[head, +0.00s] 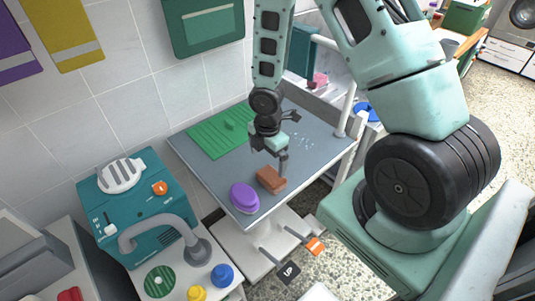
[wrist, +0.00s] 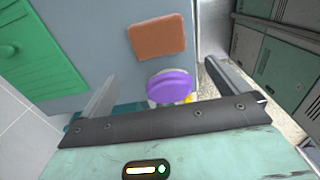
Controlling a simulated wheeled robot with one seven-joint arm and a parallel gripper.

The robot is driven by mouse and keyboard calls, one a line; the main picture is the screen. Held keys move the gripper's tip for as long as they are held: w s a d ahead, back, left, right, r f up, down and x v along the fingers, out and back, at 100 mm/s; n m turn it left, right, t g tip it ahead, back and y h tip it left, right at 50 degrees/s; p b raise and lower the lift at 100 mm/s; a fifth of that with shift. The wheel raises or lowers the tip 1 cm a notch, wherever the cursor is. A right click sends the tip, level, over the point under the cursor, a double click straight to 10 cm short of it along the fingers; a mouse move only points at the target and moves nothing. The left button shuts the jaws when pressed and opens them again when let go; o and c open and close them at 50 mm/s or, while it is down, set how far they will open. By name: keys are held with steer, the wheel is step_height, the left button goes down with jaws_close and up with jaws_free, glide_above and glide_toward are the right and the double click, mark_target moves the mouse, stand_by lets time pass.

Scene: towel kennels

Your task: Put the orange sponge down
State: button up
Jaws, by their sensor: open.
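The orange sponge (head: 271,179), a brownish-orange block, lies on the grey table (head: 205,168) near its front corner. In the wrist view the sponge (wrist: 157,37) shows whole, beyond the fingertips and not between them. My gripper (head: 271,160) is over the table at the sponge's back side, its fingers spread and empty. In the wrist view my gripper (wrist: 162,68) also shows wide apart fingers. In the head view one finger overlaps the sponge's edge, and I cannot tell whether it touches.
A purple oval item (head: 244,197) sits beside the sponge at the table corner. A green ribbed mat (head: 215,135) lies at the back left. A teal machine (head: 135,195) with a grey hose stands at the left. The table's middle left is clear.

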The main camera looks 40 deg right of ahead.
steer(key=s+a+r+m, duration=0.4)
steer(key=a+r+m, duration=0.1)
steer(key=a+r, duration=0.9)
steer(key=s+a+r+m, duration=0.3)
steer(key=s+r, duration=0.1)
steer(key=s, duration=0.3)
steer(key=s+a+r+m, duration=0.2)
steer(key=s+a+r, duration=0.2)
steer(key=s, duration=0.3)
steer(key=shift+r+m+y, duration=0.3)
steer(key=shift+r+m, duration=0.1)
steer(key=shift+r, duration=0.2)
steer(key=shift+w, duration=0.1)
step_height(320, 180, down, 8)
steer(key=b, duration=0.8)
